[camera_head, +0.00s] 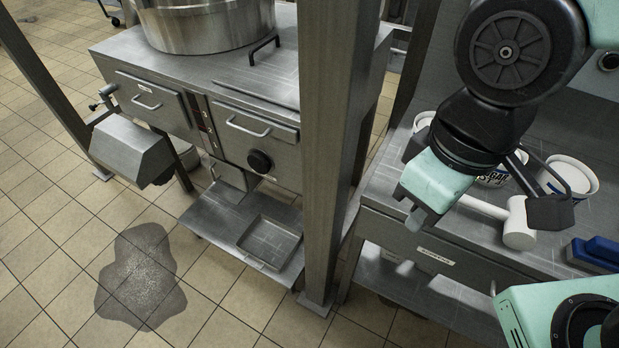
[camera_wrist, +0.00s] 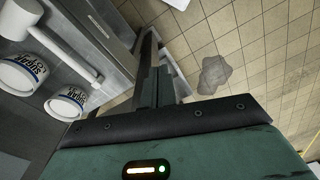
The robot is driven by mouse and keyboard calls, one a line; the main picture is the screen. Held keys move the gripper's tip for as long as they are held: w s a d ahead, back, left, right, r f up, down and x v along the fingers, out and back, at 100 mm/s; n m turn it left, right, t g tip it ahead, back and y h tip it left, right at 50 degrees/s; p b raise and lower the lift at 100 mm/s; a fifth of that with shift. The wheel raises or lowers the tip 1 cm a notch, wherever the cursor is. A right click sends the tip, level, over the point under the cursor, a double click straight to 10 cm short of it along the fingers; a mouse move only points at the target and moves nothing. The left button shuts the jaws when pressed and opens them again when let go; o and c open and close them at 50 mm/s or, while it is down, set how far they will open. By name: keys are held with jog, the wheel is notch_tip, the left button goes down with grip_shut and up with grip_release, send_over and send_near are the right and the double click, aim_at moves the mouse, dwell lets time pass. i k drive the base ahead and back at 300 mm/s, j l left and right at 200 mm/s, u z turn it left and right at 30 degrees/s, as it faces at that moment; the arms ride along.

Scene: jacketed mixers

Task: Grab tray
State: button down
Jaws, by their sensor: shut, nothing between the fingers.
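A shallow rectangular metal tray (camera_head: 270,241) lies empty on the low steel shelf under the jacketed mixer, right of centre on that shelf. My gripper (camera_head: 415,218) is up at the right, above the front edge of the steel bench, well apart from the tray. A steel post stands between them in the head view. In the wrist view my gripper's fingers (camera_wrist: 158,88) are together with nothing held. I cannot make out the tray clearly in the wrist view; the fingers and post hide part of that area.
The mixer (camera_head: 200,25) stands on a steel cabinet with handles and a knob. The steel post (camera_head: 335,150) rises beside the shelf. A white mallet (camera_head: 519,225), white tubs (camera_head: 568,177) and a blue item (camera_head: 597,251) are on the bench. A wet patch (camera_head: 142,277) marks the open tiled floor.

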aim_at(270, 242)
jog(key=k+l+z, duration=0.1)
jog(key=k+z, duration=0.15)
jog(key=k, duration=0.4)
jog(key=j+z, duration=0.1)
jog(key=z, duration=1.9)
jog(key=k+j, duration=0.15)
jog(key=j, duration=0.25)
jog(key=k+j+z, duration=0.1)
jog(key=j, duration=0.35)
jog(key=k+j+z, duration=0.1)
jog(key=k+j, duration=0.15)
jog(key=j, duration=0.15)
jog(key=k+j, duration=0.2)
jog(key=j, duration=0.2)
jog(key=k+j+z, duration=0.1)
jog(key=j, duration=0.3)
jog(key=k+j, duration=0.25)
jog(key=j, duration=0.2)
jog(key=k+j, duration=0.25)
jog(key=j, duration=0.2)
jog(key=k+j, duration=0.25)
jog(key=j, duration=0.15)
jog(key=k+j, duration=0.25)
jog(key=j, duration=0.2)
jog(key=k+j, duration=0.25)
jog(key=j, duration=0.2)
jog(key=k+j, duration=0.25)
jog(key=j, duration=0.2)
jog(key=k+j, duration=0.25)
jog(key=j, duration=0.15)
